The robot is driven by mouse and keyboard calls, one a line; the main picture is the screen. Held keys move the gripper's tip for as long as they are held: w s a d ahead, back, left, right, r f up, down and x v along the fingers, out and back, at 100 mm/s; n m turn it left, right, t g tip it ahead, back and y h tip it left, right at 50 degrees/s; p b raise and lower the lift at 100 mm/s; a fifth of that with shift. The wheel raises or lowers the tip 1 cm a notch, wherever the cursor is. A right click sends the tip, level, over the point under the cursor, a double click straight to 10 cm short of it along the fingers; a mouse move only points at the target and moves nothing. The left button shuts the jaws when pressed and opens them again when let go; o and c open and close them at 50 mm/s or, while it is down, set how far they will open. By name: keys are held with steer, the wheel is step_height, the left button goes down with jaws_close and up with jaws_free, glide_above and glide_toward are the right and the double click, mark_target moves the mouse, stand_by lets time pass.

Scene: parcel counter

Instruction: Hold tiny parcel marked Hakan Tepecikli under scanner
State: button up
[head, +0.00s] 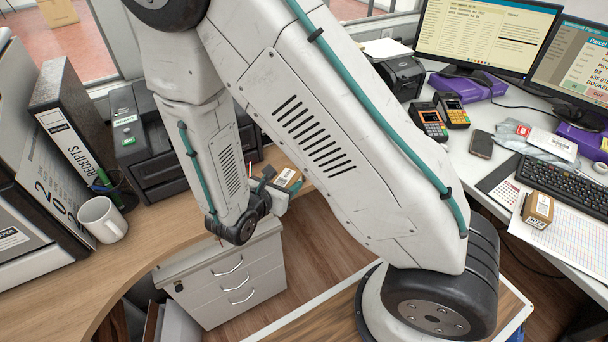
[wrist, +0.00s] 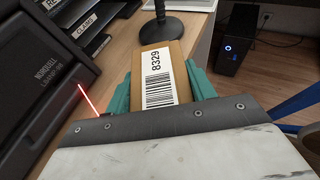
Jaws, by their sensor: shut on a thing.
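My gripper (head: 279,188) is shut on a small brown parcel (head: 286,177), held in the air near the inner edge of the wooden counter. In the wrist view the parcel (wrist: 148,52) sits between the teal fingers of my gripper (wrist: 161,78). Its white label with a barcode and the number 8329 faces the wrist camera; no name can be read on it. A black round foot with a stem (wrist: 180,26) stands on the counter just beyond the parcel. Its top is cut off, so I cannot tell whether it is the scanner.
A black label printer (head: 150,150), a mug (head: 102,219) and a receipts binder (head: 65,125) stand on the left counter. Another small parcel (head: 538,210) rests on the right desk near the keyboard (head: 565,184). A drawer unit (head: 225,275) stands below. A thin red line (wrist: 88,99) shows left of my gripper.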

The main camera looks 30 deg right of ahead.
steer(key=shift+w+d, duration=0.1)
steer(key=shift+w, duration=0.1)
steer(key=w, duration=0.6)
steer(key=shift+w+d, duration=0.1)
steer(key=shift+w, duration=0.1)
steer(key=shift+s, duration=0.1)
